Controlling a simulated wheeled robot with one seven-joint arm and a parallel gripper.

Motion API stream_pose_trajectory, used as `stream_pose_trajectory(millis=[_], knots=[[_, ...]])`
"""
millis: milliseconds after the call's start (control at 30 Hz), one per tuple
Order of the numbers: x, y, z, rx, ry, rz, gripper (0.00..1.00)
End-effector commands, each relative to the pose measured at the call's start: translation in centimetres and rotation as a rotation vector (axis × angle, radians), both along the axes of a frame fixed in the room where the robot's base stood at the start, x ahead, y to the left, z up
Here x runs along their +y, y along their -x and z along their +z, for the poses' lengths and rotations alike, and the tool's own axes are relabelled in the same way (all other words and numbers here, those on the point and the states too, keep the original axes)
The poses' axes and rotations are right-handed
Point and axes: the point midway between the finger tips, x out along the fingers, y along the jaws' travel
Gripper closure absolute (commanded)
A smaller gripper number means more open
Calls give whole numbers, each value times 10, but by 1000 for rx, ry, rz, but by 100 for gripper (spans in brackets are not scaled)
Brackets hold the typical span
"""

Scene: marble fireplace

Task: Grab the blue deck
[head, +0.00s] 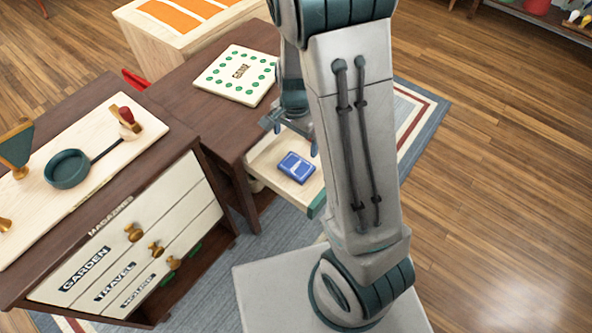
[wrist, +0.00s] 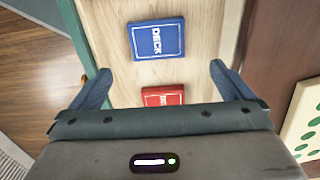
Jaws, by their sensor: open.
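The blue deck (wrist: 157,40) lies flat in an open pale wooden drawer, label up, with "DECK" printed on it. It also shows in the head view (head: 296,167). A red deck (wrist: 163,95) lies beside it in the same drawer, partly hidden by my gripper in the wrist view. My gripper (wrist: 154,84) is open and empty above the drawer (wrist: 112,30), with its fingers apart on either side of the red deck in the picture. The blue deck is beyond the fingertips. In the head view my gripper (head: 290,135) hangs above the drawer's back part, partly behind my arm.
A dark wooden table (head: 205,110) holds the drawer, with a green-dotted game board (head: 237,75) on top. A dark cabinet at left bears a pale board (head: 100,170) with a small pan (head: 68,169). Open wooden floor (head: 500,200) lies to the right.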

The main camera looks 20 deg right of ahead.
Motion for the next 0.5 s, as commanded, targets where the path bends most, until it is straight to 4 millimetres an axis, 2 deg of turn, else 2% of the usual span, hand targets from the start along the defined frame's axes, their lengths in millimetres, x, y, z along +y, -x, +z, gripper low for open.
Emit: stream_pose_trajectory(millis=[33,200,300,500], knots=[[0,1,-15,4,2,1,0],[-1,1,-47,3,1,2,0],[0,1,-58,1,0,3,0],[0,1,-67,1,-1,3,0]])
